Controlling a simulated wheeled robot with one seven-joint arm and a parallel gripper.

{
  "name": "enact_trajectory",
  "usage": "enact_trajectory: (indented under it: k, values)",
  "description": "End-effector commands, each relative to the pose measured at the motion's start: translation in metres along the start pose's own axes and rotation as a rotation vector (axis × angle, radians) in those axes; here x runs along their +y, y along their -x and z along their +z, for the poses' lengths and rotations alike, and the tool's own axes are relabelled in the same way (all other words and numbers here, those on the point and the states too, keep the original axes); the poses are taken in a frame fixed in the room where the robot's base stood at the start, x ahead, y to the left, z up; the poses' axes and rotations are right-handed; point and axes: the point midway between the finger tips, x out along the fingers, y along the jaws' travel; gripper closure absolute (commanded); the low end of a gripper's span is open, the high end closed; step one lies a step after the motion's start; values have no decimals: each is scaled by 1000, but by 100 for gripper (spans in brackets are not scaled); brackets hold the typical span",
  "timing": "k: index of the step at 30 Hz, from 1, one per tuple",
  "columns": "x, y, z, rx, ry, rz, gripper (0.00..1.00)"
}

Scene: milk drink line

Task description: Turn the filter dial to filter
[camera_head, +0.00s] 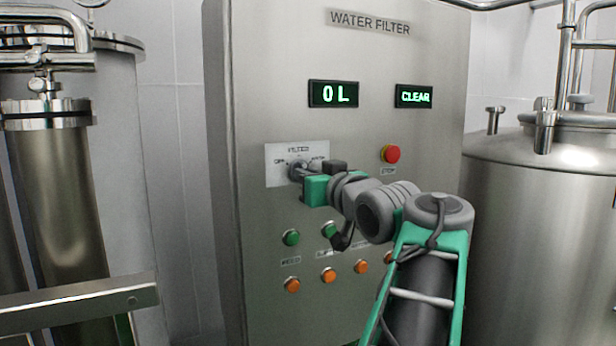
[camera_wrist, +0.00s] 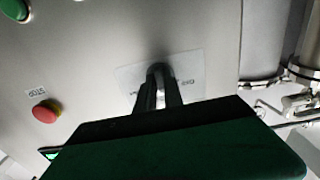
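The filter dial (camera_head: 297,170) is a small grey knob on a white plate (camera_head: 280,152) on the steel water filter panel. "OFF" is printed left of the knob; the label to its right is partly covered. My gripper (camera_head: 309,169) is at the dial, reaching in from the right. In the wrist view, my gripper's two dark fingers (camera_wrist: 158,82) point at the white plate (camera_wrist: 190,70), a narrow grey strip between them. The fingertips are at the knob; I cannot tell whether they press on it. The dial's pointing direction is hidden.
A red stop button (camera_head: 390,154) is right of the dial. Green buttons (camera_head: 291,237) and orange buttons (camera_head: 292,284) sit below, partly behind my arm. The displays read "0 L" (camera_head: 333,94) and "CLEAR" (camera_head: 414,97). Steel tanks (camera_head: 545,220) flank the panel.

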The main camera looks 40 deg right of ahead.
Motion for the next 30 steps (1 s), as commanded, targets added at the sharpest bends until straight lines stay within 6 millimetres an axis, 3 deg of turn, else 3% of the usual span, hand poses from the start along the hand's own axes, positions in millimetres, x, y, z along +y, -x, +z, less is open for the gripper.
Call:
enact_trajectory:
  k: [8, 16, 25, 30]
  values:
    - [0, 0, 0, 0, 1, 0, 66]
    - [1, 3, 0, 1, 1, 2, 66]
    - [3, 57, 2, 0, 3, 9, 66]
    - [1, 76, 0, 0, 2, 4, 66]
